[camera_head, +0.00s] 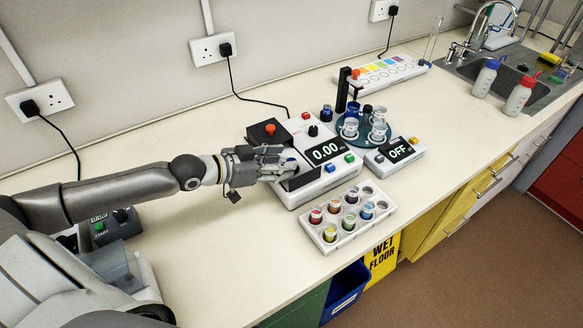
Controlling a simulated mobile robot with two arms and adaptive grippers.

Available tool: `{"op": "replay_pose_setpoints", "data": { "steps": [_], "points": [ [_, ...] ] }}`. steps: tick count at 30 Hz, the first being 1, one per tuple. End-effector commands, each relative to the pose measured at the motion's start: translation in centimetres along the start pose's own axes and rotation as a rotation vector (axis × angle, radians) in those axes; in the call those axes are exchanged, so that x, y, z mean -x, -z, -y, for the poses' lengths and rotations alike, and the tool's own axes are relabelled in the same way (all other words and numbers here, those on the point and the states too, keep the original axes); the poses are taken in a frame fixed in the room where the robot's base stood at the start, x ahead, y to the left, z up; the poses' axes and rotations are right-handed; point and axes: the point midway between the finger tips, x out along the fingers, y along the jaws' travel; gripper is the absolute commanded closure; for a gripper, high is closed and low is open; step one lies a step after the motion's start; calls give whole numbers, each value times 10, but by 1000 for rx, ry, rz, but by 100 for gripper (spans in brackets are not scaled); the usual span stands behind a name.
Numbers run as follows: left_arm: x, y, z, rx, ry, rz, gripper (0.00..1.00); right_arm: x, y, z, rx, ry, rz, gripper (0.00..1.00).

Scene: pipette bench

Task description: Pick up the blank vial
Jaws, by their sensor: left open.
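My left gripper (274,164) is open, at the left side of the white instrument (316,190) whose display reads 0.00. Its fingers are around or just over the dark well of the instrument. A small pale-blue spot shows by the fingertips; I cannot tell whether it is a vial. A white rack (346,244) in front of the instrument holds several small vials with red, yellow, green, blue and orange colours, and some empty-looking holes. I cannot tell which vial is the blank one. My right gripper is not in view.
A stirrer-like unit (402,152) reading OFF stands to the right, beside a round dark stand (366,135) with cups. A long white strip with coloured squares (378,72) lies behind. A sink (500,68) and two bottles are at the far right.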

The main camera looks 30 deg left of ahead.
Motion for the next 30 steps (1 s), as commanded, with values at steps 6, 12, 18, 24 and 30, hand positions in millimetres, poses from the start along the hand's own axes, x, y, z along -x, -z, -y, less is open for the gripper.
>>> {"op": "replay_pose_setpoints", "data": {
  "steps": [6,12,18,24,30],
  "points": [
    [-17,0,0,1,1,-1,53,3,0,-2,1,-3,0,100],
    [-19,0,0,-1,0,0,53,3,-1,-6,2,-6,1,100],
    [-19,0,0,0,0,0,67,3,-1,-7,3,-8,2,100],
    [-19,0,0,0,0,0,93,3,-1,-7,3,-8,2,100],
    [-19,0,0,0,0,0,95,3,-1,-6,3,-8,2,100]
  ]
}}
